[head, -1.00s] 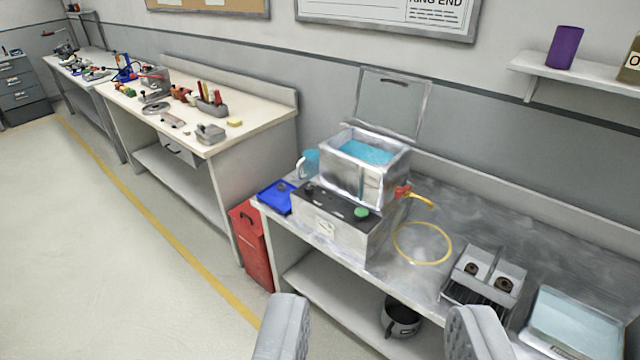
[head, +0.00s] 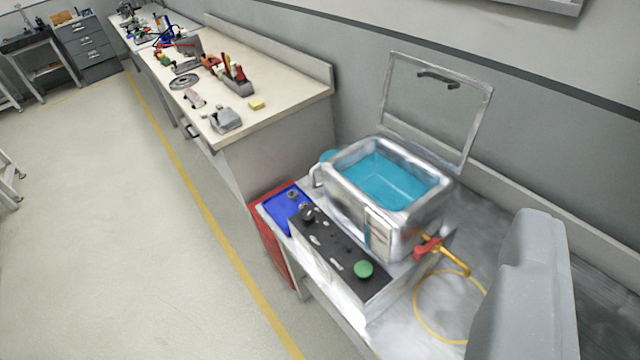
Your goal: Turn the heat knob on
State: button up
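A tank of blue water (head: 385,180) stands on the metal bench behind a box with a black control panel (head: 335,254). A small dark knob with a pale mark (head: 308,214) sits at the panel's far left end. A round green button or knob (head: 363,269) sits at its near right end. No label is readable, so I cannot tell for certain which is the heat knob. One grey finger of my gripper (head: 528,285) shows at the lower right, to the right of the panel and apart from both controls. The other finger is out of view.
The tank's glass lid (head: 437,108) stands raised behind it. A red-handled valve (head: 430,246) with a yellow hose (head: 420,310) is at its right. A blue tray (head: 283,209) lies left of the panel. A cream workbench (head: 230,95) stands beyond; open floor lies left.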

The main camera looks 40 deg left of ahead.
aim_at(308, 217)
jog(key=u, duration=0.4)
jog(key=i, duration=1)
jog(key=u, duration=0.65)
